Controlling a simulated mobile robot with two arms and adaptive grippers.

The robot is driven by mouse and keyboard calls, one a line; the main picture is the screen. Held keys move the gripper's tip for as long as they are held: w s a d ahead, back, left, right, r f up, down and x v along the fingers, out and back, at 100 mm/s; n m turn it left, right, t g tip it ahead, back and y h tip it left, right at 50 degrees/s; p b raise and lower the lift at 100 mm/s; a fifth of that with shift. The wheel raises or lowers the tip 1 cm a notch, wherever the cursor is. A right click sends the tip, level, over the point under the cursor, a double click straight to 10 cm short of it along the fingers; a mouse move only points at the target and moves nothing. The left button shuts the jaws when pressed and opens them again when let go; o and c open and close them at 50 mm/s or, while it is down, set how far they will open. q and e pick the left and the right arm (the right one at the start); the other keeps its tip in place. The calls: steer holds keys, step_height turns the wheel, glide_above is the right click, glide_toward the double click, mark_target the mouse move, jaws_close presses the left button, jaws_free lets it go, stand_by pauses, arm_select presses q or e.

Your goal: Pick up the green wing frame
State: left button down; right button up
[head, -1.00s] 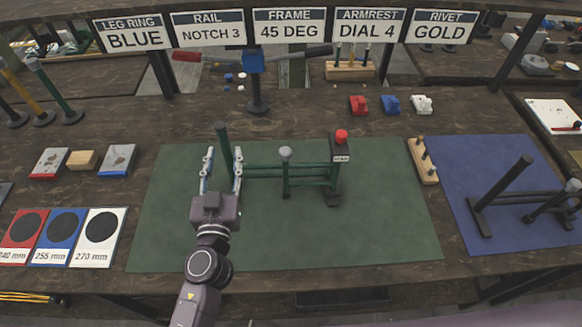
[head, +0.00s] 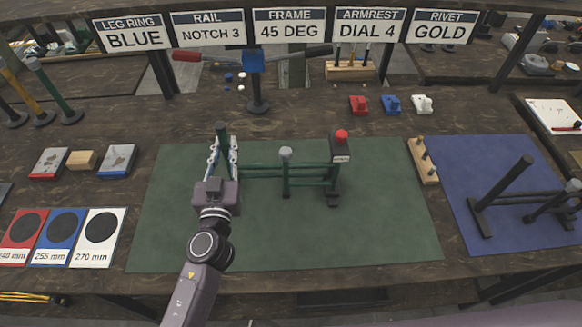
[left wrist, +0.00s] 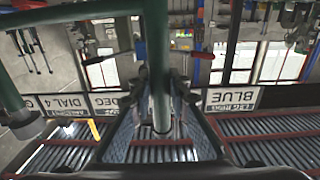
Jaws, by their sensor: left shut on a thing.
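The green wing frame (head: 286,183) stands on the green mat (head: 380,230), with green posts joined by rails. A grey knob tops its middle post, and a dark block with a red knob (head: 341,136) is on its right end. My left gripper (head: 223,152) is shut on the post at the frame's left end. In the left wrist view the green post (left wrist: 158,50) runs between the fingers. The lower part of that post is hidden behind the gripper in the head view. My right gripper is not in view.
A blue mat (head: 470,160) with a dark frame (head: 515,195) lies at the right. A wooden peg block (head: 423,160) stands between the mats. Ring cards (head: 100,228) lie at the left. A blue press (head: 255,75) stands behind. The green mat's front is clear.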

mark_target(219, 124)
arm_select(q)
steer(key=shift+r, duration=4.65)
steer(key=shift+f, duration=4.5)
steer(key=shift+f, duration=0.15)
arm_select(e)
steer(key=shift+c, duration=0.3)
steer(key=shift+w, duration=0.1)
